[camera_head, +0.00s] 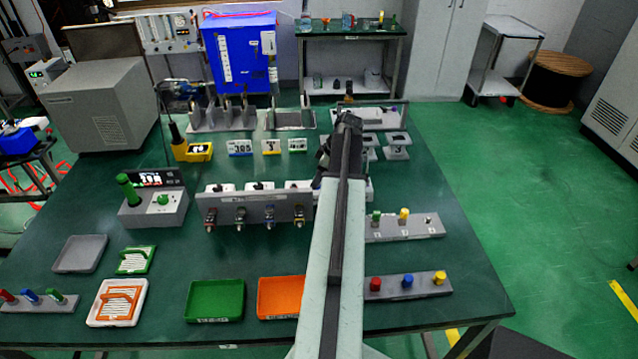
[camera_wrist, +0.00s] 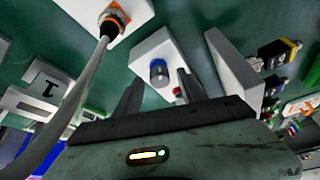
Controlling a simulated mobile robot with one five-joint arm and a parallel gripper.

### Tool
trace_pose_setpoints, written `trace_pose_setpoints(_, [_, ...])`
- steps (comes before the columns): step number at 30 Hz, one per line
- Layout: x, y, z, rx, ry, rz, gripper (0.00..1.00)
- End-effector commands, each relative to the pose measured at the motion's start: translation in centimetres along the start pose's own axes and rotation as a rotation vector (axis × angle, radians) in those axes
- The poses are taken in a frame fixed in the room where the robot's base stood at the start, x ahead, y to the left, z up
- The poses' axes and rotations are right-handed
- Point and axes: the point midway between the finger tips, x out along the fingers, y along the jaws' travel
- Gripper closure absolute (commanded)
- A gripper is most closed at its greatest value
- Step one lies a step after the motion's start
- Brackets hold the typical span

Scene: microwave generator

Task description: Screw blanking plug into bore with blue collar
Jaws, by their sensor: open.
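In the wrist view, a white block (camera_wrist: 150,47) carries a blue collar (camera_wrist: 158,63) with a grey round end in it. I cannot tell whether that end is a seated blanking plug or the bore itself. My gripper (camera_wrist: 160,77) is open, its two dark fingers either side of the collar in the picture. Nothing is visibly held, and the gap to the collar is unclear. A small red part (camera_wrist: 179,93) shows beside the right finger, partly hidden. In the head view, my arm hides the fingertips and this block.
A white block with an orange collar (camera_wrist: 113,17) has a grey cable (camera_wrist: 75,95) crossing the left of the wrist view. A grey panel (camera_head: 255,210) with several connectors stands mid-table. Racks of coloured pegs (camera_head: 405,228) (camera_head: 408,286) stand at right. Trays (camera_head: 215,300) lie in front.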

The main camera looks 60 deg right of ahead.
Motion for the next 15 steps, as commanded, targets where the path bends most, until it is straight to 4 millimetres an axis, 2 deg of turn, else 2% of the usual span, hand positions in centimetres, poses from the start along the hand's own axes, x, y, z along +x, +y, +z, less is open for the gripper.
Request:
trace_pose_setpoints(3, [-0.16, 0.01, -0.05, 0.0, 0.0, 0.0, 0.53])
trace_pose_setpoints(4, [-0.17, 0.01, -0.04, 0.0, 0.0, 0.0, 0.55])
trace_pose_setpoints(9, [-0.18, 0.01, -0.02, 0.0, 0.0, 0.0, 1.0])
trace_pose_setpoints(15, [-0.19, 0.0, 0.01, 0.006, 0.0, 0.002, 1.0])
